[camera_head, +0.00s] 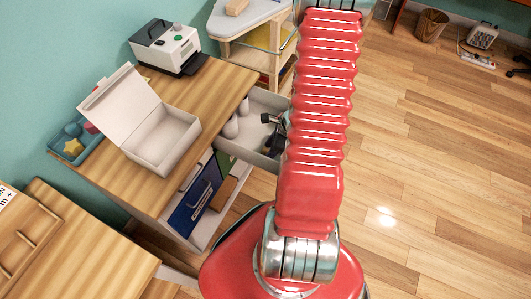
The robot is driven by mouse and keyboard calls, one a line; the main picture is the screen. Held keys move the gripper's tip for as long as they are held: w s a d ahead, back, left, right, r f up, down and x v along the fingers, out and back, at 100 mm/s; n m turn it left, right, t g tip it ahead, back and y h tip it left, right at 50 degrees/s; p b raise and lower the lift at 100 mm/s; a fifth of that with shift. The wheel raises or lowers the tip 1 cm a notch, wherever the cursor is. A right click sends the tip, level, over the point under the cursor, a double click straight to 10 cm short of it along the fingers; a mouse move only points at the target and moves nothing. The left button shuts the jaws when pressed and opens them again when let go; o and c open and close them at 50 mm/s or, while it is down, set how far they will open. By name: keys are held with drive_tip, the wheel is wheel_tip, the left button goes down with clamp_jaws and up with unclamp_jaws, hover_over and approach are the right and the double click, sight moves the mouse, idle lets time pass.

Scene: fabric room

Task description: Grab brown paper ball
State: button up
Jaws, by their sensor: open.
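I cannot make out a brown paper ball anywhere in the head view. My red ribbed arm rises through the middle of the picture and runs to the top edge, hiding part of the floor and of the drawer's right end. I cannot make out my gripper in this view.
A wooden cabinet (222,86) at left bears an open white box (165,140), a blue tray (98,150) and a white machine (165,45). Its open drawer (263,158) holds white bottles and dark items. A brown basket (431,25) stands far right; floor (430,150) between is clear.

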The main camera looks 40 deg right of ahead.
idle(0.3)
drive_tip(key=c, duration=0.8)
drive_tip(key=shift+c, duration=0.2)
